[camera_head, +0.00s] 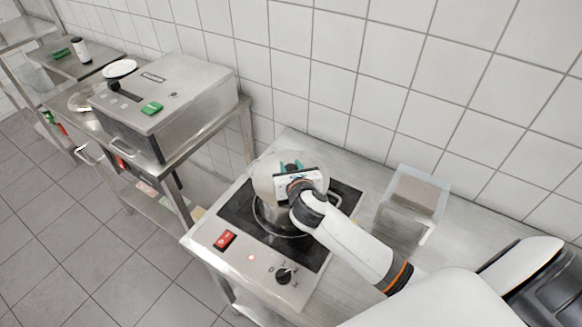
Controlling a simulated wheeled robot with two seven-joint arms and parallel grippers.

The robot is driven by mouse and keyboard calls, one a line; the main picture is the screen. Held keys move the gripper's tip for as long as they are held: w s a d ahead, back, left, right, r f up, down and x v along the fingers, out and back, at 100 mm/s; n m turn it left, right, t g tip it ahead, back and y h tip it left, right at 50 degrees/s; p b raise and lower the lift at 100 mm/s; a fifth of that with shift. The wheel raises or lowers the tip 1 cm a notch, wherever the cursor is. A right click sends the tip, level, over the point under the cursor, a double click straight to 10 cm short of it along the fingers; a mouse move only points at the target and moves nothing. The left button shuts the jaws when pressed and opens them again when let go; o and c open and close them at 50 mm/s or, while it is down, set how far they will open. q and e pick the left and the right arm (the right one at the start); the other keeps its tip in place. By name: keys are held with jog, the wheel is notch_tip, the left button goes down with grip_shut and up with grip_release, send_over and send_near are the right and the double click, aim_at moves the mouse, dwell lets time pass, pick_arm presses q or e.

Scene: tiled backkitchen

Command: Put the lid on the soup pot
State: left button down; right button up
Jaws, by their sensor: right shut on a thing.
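The soup pot (265,222) is a round steel pot on the black cooktop. My right arm reaches in from the lower right, and its gripper (290,168) is over the far side of the pot. The gripper is shut on the lid (264,184), a pale round disc that covers part of the pot in this view. The gripper hides the lid's handle. I cannot tell whether the lid touches the pot's rim. My left gripper is not in view.
The cooktop (233,210) has a red switch (225,240) and a black knob (284,275) at the front. A clear container (413,194) stands to the right. A steel appliance (165,100) sits on a left table; a tiled wall is behind.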

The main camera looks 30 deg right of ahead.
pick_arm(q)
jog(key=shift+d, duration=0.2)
pick_arm(e)
jog(key=o, duration=0.9)
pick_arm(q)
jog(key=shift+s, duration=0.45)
pick_arm(e)
jog(key=shift+o, duration=1)
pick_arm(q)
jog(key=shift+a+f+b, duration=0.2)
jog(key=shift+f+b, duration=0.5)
pick_arm(e)
jog(key=v, duration=1.2)
